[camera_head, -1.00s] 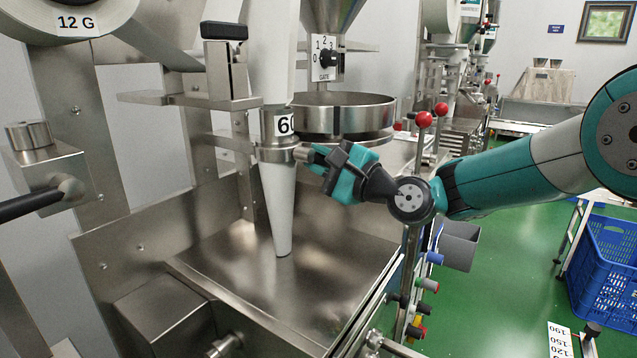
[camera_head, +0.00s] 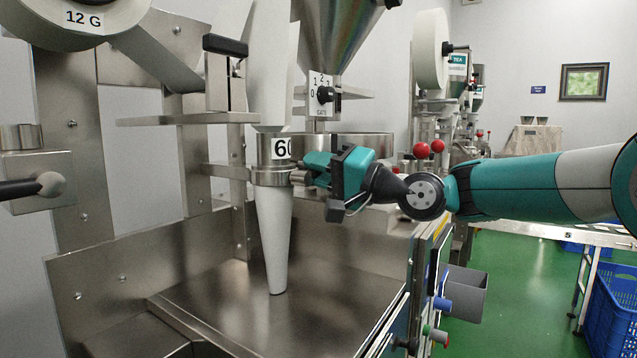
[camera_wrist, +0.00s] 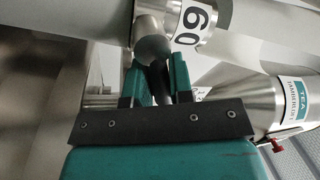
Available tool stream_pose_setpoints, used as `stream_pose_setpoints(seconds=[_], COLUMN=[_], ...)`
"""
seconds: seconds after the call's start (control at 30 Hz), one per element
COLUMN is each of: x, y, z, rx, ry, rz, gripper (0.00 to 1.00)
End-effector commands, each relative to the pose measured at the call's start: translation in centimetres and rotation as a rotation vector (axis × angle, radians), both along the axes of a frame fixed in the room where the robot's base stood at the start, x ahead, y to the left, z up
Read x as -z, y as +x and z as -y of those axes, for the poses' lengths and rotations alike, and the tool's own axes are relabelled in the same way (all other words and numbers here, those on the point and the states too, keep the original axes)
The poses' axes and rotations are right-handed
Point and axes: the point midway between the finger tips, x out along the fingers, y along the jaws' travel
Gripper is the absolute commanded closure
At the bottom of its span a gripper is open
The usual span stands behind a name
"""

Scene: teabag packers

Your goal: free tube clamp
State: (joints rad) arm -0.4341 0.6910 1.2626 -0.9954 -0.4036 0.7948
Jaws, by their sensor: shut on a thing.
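The tube clamp (camera_head: 272,174) is a metal ring around the white forming tube (camera_head: 270,235), just below a label reading 60. The tube hangs upright above the metal tray, tapering downward. My gripper (camera_head: 303,174) is at the clamp's right side, shut on the clamp's knob. In the wrist view my gripper's two teal fingers (camera_wrist: 160,85) close around the dark rounded knob (camera_wrist: 152,50), with the 60 label (camera_wrist: 192,22) just beyond it. The fingers partly hide the knob in the head view.
A gate dial (camera_head: 325,94) and a steel hopper (camera_head: 335,35) stand above and behind my gripper. Red ball-topped levers (camera_head: 421,150) rise to the right. The metal tray (camera_head: 225,310) lies below. A blue crate (camera_head: 612,300) stands on the green floor at right.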

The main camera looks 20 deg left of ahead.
Motion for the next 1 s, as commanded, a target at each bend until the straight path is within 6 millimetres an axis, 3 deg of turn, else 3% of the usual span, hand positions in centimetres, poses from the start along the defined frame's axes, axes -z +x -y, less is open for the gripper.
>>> stream_pose_setpoints(seconds=[0.3,0.8,0.83,0.9,0.93,1.0], x=[-0.20,-0.28,-0.27,-0.29,-0.29,-0.30], y=[-0.17,-0.22,-0.22,-0.22,-0.22,-0.21], z=[-0.06,-0.08,-0.10,-0.09,-0.09,-0.09], rx=[-0.001,-0.002,-0.002,-0.001,-0.001,-0.002], ry=[-0.035,-0.041,-0.041,-0.041,-0.041,-0.040], rz=[0.100,0.118,0.118,0.118,0.117,0.117], gripper=[1.00,1.00,0.77,0.61,0.54,0.54])
